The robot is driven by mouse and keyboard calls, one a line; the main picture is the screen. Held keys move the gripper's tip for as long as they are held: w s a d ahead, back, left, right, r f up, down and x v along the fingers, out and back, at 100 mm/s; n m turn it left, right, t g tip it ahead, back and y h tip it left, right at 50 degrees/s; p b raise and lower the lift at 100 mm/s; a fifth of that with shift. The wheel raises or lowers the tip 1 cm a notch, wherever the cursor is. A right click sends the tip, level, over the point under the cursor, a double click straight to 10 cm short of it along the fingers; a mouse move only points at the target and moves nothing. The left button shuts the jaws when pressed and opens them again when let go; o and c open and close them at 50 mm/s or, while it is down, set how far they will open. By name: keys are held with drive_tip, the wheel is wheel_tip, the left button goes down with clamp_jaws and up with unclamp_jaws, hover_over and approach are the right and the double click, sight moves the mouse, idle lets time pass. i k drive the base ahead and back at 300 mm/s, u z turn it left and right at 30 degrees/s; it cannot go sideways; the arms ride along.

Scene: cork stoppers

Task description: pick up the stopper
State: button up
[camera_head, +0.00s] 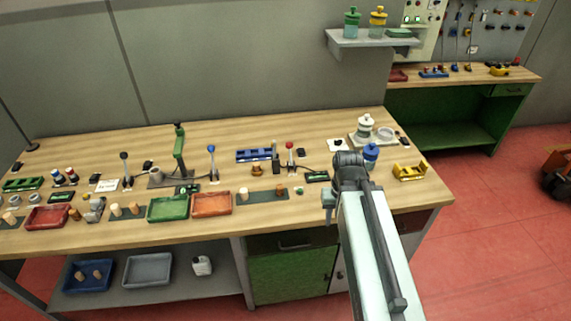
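Several small cork stoppers stand on the workbench. One pale stopper (244,193) and one browner stopper (280,190) are on a dark strip right of the orange tray. Two more, a left one (115,210) and a right one (134,208), stand on another dark strip left of the green tray. Another stopper (9,218) is at the far left. My gripper (328,207) hangs at the end of my arm near the bench's front edge, right of and apart from the browner stopper. It is too small to tell whether it is open or shut.
The wooden workbench (330,128) carries a red tray (47,217), green tray (168,208), orange tray (212,204) and upright levers, including a tall green press (179,150). A blue tray (87,287) with stoppers sits on the lower shelf.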

sight(256, 165)
drive_tip(key=z, duration=0.9)
drive_tip(key=i, duration=0.9)
drive_tip(key=u, duration=3.55)
drive_tip(key=i, duration=1.05)
drive_tip(key=z, duration=0.05)
